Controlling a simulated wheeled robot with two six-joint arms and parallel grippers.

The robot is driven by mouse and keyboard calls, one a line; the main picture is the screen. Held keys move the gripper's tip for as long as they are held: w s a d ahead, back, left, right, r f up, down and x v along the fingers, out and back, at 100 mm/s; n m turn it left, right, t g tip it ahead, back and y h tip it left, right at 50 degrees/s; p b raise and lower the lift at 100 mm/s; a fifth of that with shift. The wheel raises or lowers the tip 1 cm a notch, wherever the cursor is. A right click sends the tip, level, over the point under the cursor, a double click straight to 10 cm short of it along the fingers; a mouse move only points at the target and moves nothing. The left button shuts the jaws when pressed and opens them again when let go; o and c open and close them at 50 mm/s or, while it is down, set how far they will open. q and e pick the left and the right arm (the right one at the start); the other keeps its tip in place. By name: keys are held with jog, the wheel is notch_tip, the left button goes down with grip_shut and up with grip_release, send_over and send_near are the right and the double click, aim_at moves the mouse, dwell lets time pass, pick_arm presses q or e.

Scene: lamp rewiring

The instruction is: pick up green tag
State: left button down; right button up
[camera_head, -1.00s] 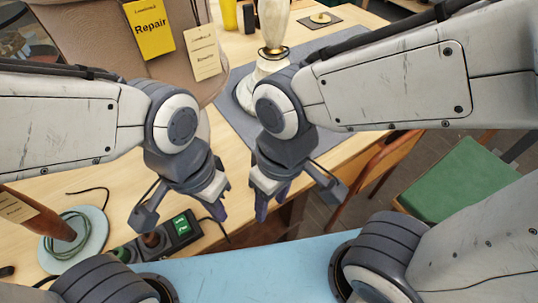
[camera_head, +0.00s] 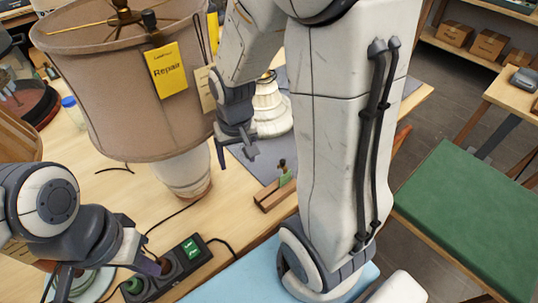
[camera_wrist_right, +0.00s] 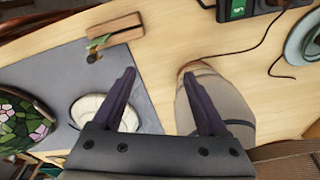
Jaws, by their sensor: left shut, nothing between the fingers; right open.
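A small green piece (camera_head: 285,179), which may be the green tag, stands in a slotted wooden block (camera_head: 270,194) at the table's front edge. It also shows at the block in the right wrist view (camera_wrist_right: 98,43). My right gripper (camera_head: 237,150) is open and empty above the table, behind and left of the block; its spread fingers show in the wrist view (camera_wrist_right: 163,95). My left gripper (camera_head: 150,266) is shut and empty at the lower left, near the power strip (camera_head: 178,272), which has a green label (camera_head: 190,249).
A large shaded lamp (camera_head: 130,90) with a yellow Repair tag (camera_head: 166,70) and a cream tag (camera_head: 206,88) stands left of my right gripper. A white lamp base (camera_head: 270,108) is behind it on a grey mat (camera_head: 270,166). A green-topped bench (camera_head: 470,205) is at right.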

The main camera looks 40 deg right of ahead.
aim_at(283, 160)
jog(key=d+f+m, duration=0.1)
jog(key=d+m, duration=0.2)
jog(key=d, duration=0.2)
jog(key=w+d+f+m+g, duration=0.1)
jog(key=d+m, duration=0.2)
jog(key=d, duration=0.1)
jog(key=d+f+m, duration=0.1)
jog(key=d+m, duration=0.1)
jog(key=d, duration=0.3)
jog(key=shift+w+d+f+m, duration=0.15)
jog(key=shift+d+f+m, duration=0.15)
jog(key=shift+m, duration=0.1)
jog(key=shift+m+g, duration=0.4)
jog(key=f, duration=0.2)
jog(key=d+f+p, duration=0.1)
jog(key=f, duration=0.2)
jog(key=shift+s, duration=0.2)
notch_tip(283, 160, down, 5)
jog(key=shift+a+p, duration=0.15)
jog(key=shift+p, duration=1)
jog(key=shift+f, duration=0.4)
pick_arm(q)
notch_tip(283, 160, up, 4)
jog(key=shift+f, duration=0.1)
pick_arm(e)
grip_shut()
